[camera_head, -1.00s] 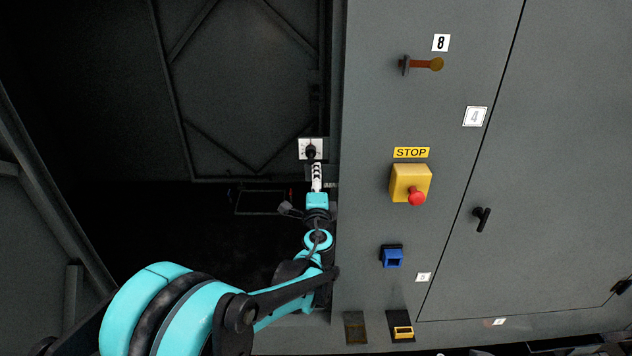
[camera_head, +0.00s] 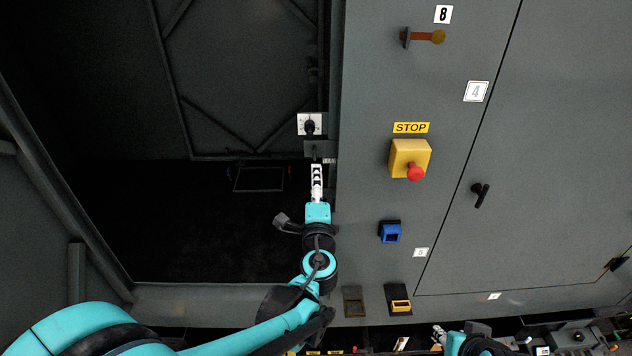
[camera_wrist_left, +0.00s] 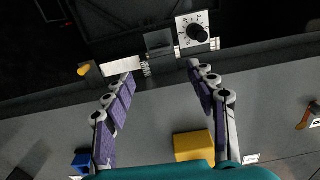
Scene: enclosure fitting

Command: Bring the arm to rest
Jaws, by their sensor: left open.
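My left gripper (camera_head: 317,170) reaches up along the left side of the grey cabinet, below a rotary knob on a white dial plate (camera_head: 309,124). In the left wrist view the two fingers of my left gripper (camera_wrist_left: 160,72) are spread wide, with nothing between them. The dial plate (camera_wrist_left: 197,32) is beyond the fingertips there, apart from them. My right gripper (camera_head: 439,334) shows small at the bottom edge of the head view; its fingers are too small to read.
The cabinet front (camera_head: 370,100) carries a yellow box with a red stop button (camera_head: 409,160), a blue part (camera_head: 390,232), an orange-tipped lever (camera_head: 424,37) and a black door handle (camera_head: 480,194). A dark open enclosure (camera_head: 200,220) lies to the left.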

